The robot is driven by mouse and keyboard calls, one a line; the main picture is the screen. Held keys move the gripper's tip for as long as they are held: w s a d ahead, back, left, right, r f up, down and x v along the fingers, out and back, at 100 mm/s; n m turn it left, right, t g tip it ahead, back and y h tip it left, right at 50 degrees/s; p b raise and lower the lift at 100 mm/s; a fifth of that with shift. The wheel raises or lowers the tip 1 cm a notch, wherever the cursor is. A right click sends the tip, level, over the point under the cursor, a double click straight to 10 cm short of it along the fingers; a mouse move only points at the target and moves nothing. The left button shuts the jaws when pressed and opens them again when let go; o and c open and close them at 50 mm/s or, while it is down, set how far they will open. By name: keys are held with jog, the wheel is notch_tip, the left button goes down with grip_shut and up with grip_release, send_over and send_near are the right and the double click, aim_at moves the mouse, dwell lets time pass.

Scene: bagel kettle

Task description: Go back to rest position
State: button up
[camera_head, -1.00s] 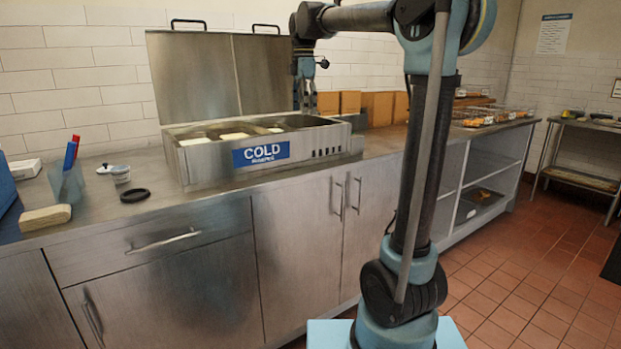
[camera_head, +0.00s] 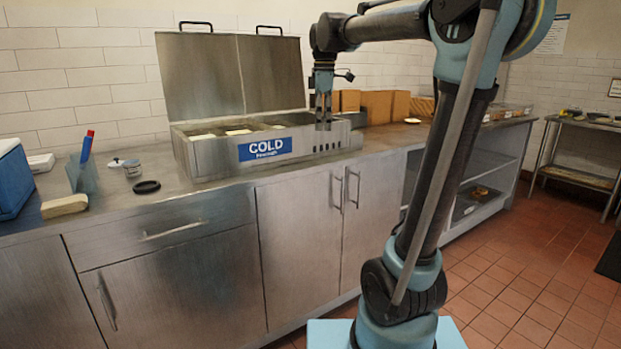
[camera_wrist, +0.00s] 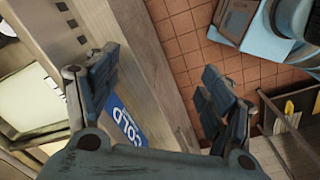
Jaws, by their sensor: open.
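My gripper (camera_head: 323,112) hangs pointing down at the right front part of the steel cold unit (camera_head: 215,160), which has its lids (camera_head: 230,75) raised. In the wrist view my gripper (camera_wrist: 158,85) has its two fingers wide apart with nothing between them. Below the fingers show the cold unit's front edge with its blue COLD label (camera_wrist: 125,122), the counter edge and the tiled floor. The label also shows in the head view (camera_head: 265,148). Pale contents show inside the unit's bins.
On the counter's left stand a blue box (camera_head: 12,180), a holder with red and blue items (camera_head: 84,175), a small jar (camera_head: 132,168), a black ring (camera_head: 146,187) and a tan block (camera_head: 64,206). Cardboard boxes (camera_head: 385,104) stand right of the unit.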

jog(key=s+d+f+m, duration=0.5)
jog(key=s+f, duration=0.3)
jog(key=f, duration=0.2)
jog(key=s+d+f+m+t, duration=0.1)
jog(key=s+d+f+m, duration=0.4)
jog(key=s+f, duration=0.4)
jog(key=s+d+f+m, duration=0.5)
jog(key=s+f+m, duration=0.2)
jog(key=f, duration=0.5)
jog(key=shift+s+f+m+t, duration=0.3)
jog(key=shift+s+t, duration=0.1)
jog(key=shift+s, duration=0.7)
jog(key=shift+d, duration=0.1)
